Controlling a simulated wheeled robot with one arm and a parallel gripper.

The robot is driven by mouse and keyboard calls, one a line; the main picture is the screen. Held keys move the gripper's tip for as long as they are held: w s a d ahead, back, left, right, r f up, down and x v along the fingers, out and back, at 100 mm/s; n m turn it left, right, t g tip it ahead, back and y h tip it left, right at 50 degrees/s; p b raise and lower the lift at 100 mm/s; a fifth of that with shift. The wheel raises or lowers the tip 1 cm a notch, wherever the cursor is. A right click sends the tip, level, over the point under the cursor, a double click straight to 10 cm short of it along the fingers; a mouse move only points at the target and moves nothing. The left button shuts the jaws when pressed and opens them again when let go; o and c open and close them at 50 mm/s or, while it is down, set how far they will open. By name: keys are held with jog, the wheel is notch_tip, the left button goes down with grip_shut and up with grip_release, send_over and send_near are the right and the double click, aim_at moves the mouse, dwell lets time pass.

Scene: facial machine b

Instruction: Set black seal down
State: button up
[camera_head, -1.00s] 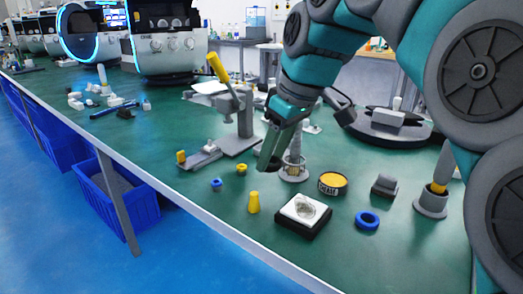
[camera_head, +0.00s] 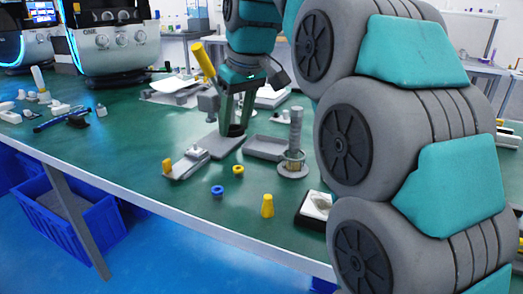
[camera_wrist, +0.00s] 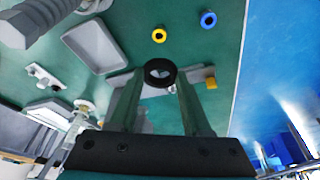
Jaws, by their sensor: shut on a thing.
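My gripper (camera_head: 235,128) is shut on the black seal, a thick black ring. In the wrist view the black seal (camera_wrist: 160,73) sits between the two fingertips, its hole facing the camera. In the head view my gripper points down over the grey base of the lever press (camera_head: 215,147), which has a yellow handle (camera_head: 203,62). The seal is hard to make out there against the dark fingertips. In the wrist view a pale grey part lies behind the seal; I cannot tell whether they touch.
A grey tray (camera_head: 264,147) and a ribbed post on a round base (camera_head: 295,150) stand to the right. A yellow ring (camera_head: 238,169), a blue ring (camera_head: 217,191) and a yellow cone (camera_head: 267,206) lie nearer the table edge. My arm hides the right side.

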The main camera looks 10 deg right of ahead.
jog(key=w+d+m+h+b, duration=0.1)
jog(key=w+d+m+h, duration=0.1)
jog(key=w+d+m, duration=0.7)
jog(key=b, duration=0.2)
send_near(267, 149)
jog(key=shift+t, duration=0.3)
jog(key=shift+x, duration=3.15)
jog(key=shift+s+a+f, duration=0.15)
jog(key=shift+s+f, duration=0.05)
jog(key=shift+f, duration=0.1)
jog(key=o, duration=1.1)
jog(key=shift+n, duration=0.3)
jog(key=v, duration=0.8)
jog(key=p+v, duration=0.1)
jog(key=v, duration=0.3)
jog(key=shift+a+r, duration=0.2)
jog(key=shift+a, duration=0.1)
